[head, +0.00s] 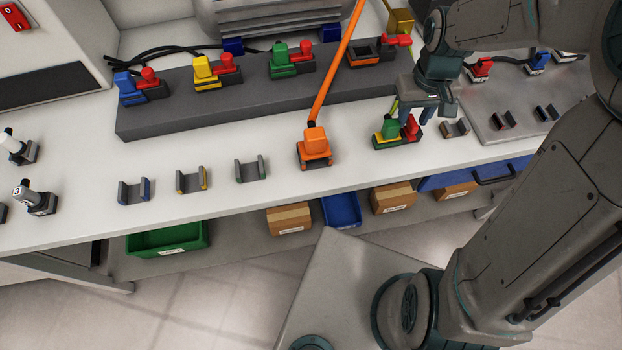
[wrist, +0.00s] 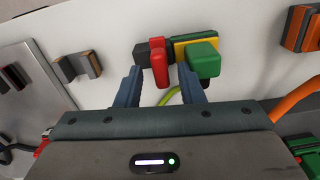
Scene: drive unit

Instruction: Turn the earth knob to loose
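The earth connector is a green plug (head: 390,127) in a black and yellow-green base at the right front of the bench. Its red knob (head: 411,128) stands beside the plug. In the wrist view the red knob (wrist: 160,64) lies between my two fingers, with the green plug (wrist: 203,60) just to its right. My gripper (head: 417,112) is over the connector, fingers pointing down. In the wrist view my gripper (wrist: 160,76) is open, its fingertips either side of the knob with gaps visible. Whether the right fingertip touches the green plug cannot be told.
An orange plug (head: 315,142) with an orange cable stands left of the connector. An empty grey holder (head: 455,129) is close on its right. Behind, a dark raised block (head: 215,102) carries several coloured plugs. A yellow-green cable (wrist: 173,97) passes beneath my fingers.

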